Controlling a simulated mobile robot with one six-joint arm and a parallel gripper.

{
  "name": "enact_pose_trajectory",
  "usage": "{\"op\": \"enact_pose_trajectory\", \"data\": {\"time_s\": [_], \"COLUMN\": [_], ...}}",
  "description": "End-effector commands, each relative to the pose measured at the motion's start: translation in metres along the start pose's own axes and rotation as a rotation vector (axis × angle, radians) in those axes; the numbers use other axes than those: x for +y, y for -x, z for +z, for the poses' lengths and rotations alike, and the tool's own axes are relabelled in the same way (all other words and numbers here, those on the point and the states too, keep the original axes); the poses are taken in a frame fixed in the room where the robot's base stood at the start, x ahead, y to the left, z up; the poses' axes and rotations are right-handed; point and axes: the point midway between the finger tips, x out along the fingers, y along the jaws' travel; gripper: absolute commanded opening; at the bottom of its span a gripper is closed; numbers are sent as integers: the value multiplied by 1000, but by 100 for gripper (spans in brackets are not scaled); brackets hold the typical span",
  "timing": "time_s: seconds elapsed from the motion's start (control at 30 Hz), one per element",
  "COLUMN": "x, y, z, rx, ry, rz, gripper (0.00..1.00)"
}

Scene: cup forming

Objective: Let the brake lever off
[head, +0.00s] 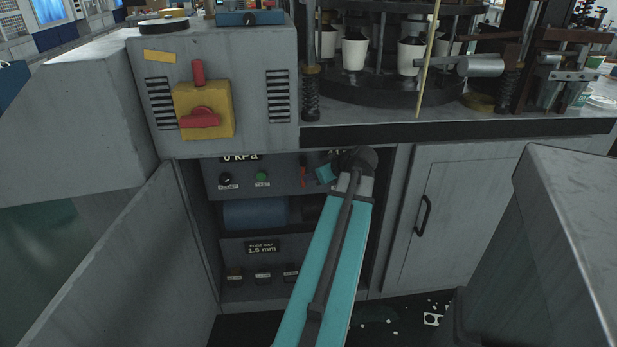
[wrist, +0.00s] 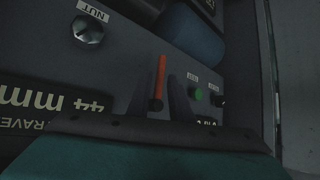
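A red lever (head: 303,172) stands on the upper panel inside the open cabinet. It also shows in the wrist view as an orange-red bar with a dark round end (wrist: 159,80). No label naming it as the brake is readable. My gripper (wrist: 160,98) is at this panel, with two dark fingers apart, one on each side of the lever in the picture. I see no clear contact, and nothing appears held. In the head view my teal arm reaches into the cabinet and hides the panel's right part.
A knob marked NUT (wrist: 88,29) and a green button (wrist: 196,93) are on the same panel. The open cabinet door (head: 135,265) stands at left. A closed door with a black handle (head: 423,215) is at right. A grey box (head: 550,255) stands at front right.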

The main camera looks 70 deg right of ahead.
Motion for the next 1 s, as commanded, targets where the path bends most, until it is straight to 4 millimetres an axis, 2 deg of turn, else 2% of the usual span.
{"op": "enact_pose_trajectory", "data": {"time_s": [0.07, 0.67, 1.0], "x": [0, -1, 0], "y": [15, 84, 92], "z": [1, 59, 70], "rx": [0, 1, 2], "ry": [0, -3, 0], "rz": [3, 2, 2], "gripper": [19, 19, 19]}}
